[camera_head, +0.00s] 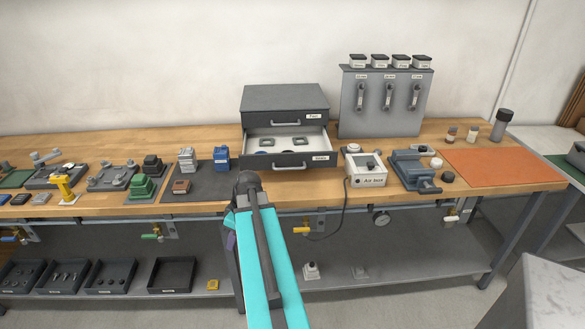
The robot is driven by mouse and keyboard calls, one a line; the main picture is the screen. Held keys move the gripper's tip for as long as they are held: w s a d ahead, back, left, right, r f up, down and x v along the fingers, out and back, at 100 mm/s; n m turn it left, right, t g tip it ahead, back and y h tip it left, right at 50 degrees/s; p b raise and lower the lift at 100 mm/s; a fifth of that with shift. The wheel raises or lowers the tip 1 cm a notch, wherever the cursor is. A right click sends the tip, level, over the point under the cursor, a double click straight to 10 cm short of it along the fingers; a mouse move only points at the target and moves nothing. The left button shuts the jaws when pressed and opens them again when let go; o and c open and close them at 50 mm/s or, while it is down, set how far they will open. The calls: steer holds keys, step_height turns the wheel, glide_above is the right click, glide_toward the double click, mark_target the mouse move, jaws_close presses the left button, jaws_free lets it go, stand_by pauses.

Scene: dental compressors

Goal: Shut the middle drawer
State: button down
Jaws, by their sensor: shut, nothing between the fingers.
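A dark grey drawer cabinet (285,98) stands at the back of the wooden bench. Its upper drawer (290,122) is shut. The drawer below it (291,161), with a label and a bar handle on its front, is pulled well out towards me. A few small dark parts (267,142) lie inside it. Anything under this open drawer is hidden by its front. My arm (262,255), cyan and dark, reaches up from the bottom edge, its dark end just below and left of the drawer front in the picture. I cannot make out my gripper's fingers.
A white box (365,170) labelled "Air" stands right of the open drawer, a grey vise (413,170) beyond it. A blue block (221,158) and grey parts (187,159) stand to its left. A panel with wrenches (385,103) stands behind. An orange mat (502,164) is clear.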

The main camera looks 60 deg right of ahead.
steer(key=s+d+r+n+t+h, duration=0.1)
steer(key=s+d+r, duration=0.4)
steer(key=r, duration=0.4)
steer(key=s+d+r+n+t+h, duration=0.1)
steer(key=s+d+r, duration=0.5)
steer(key=d+r, duration=0.2)
steer(key=s+d+r+n+t+h+b, duration=0.1)
steer(key=s+d+r, duration=0.4)
steer(key=r, duration=0.6)
steer(key=shift+s+d+r+t+h, duration=0.35)
steer(key=shift+d+h, duration=0.25)
steer(key=shift+d, duration=0.25)
steer(key=shift+w+f, duration=0.15)
steer(key=shift+f, duration=0.1)
steer(key=w+d+f+p, duration=0.3)
steer(key=w+d+f, duration=0.1)
steer(key=w+f, duration=0.3)
steer(key=shift+w+d+f, duration=0.25)
steer(key=shift+f, duration=0.7)
steer(key=shift+a, duration=0.1)
steer(key=shift+d, duration=0.2)
